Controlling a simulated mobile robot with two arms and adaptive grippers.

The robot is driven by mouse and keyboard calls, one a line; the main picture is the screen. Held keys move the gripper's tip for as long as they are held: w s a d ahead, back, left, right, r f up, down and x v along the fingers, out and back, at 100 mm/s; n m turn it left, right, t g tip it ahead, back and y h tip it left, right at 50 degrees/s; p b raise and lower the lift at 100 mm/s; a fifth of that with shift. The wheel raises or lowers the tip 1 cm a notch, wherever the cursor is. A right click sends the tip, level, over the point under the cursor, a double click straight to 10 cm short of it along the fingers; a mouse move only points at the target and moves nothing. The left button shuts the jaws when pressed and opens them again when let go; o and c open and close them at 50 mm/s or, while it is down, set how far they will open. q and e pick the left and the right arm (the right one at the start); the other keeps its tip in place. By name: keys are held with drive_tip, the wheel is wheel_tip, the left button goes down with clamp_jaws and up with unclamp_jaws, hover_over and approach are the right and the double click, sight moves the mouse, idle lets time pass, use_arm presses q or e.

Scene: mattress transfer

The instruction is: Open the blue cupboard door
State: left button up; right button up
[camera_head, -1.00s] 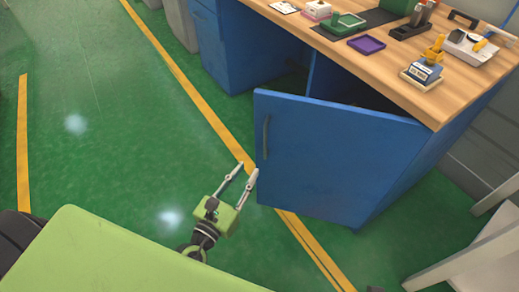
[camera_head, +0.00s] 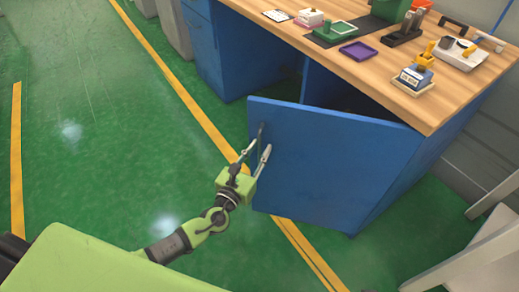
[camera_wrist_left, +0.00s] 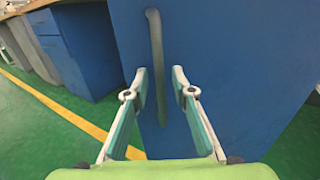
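The blue cupboard door (camera_head: 325,160) stands ajar, its free left edge swung out from the blue cabinet under the workbench. Its vertical grey handle (camera_head: 262,130) is near that edge; it also shows in the left wrist view (camera_wrist_left: 157,50). My left gripper (camera_head: 261,146) is open at the handle's lower part. In the left wrist view, the fingertips (camera_wrist_left: 160,74) lie one on each side of the handle. I cannot tell whether they touch it. My right gripper is not in view.
A pale chair or stand (camera_head: 480,250) is at the lower right. Green floor left of the door is clear.

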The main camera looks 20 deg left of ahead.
use_arm(q)
drive_tip(key=shift+w, duration=0.2)
drive_tip(key=c, duration=0.6)
clamp_jaws()
